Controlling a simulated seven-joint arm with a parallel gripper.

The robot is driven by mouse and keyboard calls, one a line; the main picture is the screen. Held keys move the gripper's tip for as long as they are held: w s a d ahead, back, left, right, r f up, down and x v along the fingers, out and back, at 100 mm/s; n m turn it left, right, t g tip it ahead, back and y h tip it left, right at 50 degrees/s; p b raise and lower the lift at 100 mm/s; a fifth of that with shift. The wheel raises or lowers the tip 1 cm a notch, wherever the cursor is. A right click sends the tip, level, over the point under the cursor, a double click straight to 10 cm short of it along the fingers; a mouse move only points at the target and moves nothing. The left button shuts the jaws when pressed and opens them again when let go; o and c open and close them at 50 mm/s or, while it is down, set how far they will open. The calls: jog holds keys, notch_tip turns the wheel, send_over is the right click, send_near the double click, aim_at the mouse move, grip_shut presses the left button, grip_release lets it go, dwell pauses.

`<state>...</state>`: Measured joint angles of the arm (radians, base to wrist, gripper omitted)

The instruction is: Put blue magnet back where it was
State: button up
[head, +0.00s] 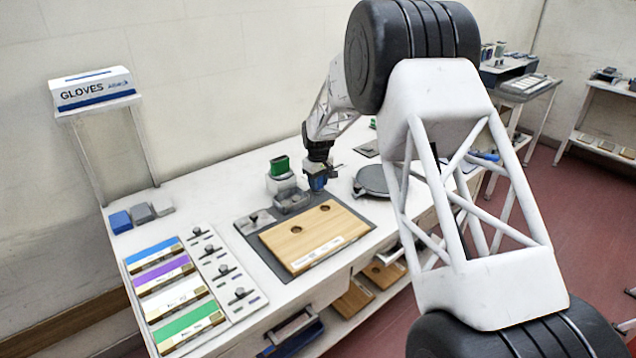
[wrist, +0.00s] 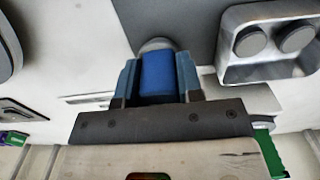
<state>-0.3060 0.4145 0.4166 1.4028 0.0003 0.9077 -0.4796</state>
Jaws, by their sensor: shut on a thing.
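The blue magnet (wrist: 158,76) is between the two fingers of my gripper (wrist: 158,82) in the wrist view. A rounded grey end of something shows just past it. In the head view my gripper (head: 318,184) is over the workbench, just right of the metal tray (head: 291,205) and behind the wooden board. The magnet is too small there to tell apart from the blue fingers. The wrist view shows the metal tray (wrist: 228,72) at upper right with two round grey pieces in it. I cannot tell whether the magnet touches the surface below.
A wooden board (head: 318,232) with two holes lies on a dark mat (head: 268,262). A round grey disc (head: 371,180) is to the right. Coloured strips, small blocks (head: 120,221) and a glove box (head: 92,88) are at left.

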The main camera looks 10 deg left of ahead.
jog(key=shift+f, duration=0.15)
jog(key=o, duration=1)
jog(key=shift+f, duration=0.1)
notch_tip(320, 180, up, 12)
jog(key=shift+r, duration=0.15)
dwell(0.3)
dwell(0.6)
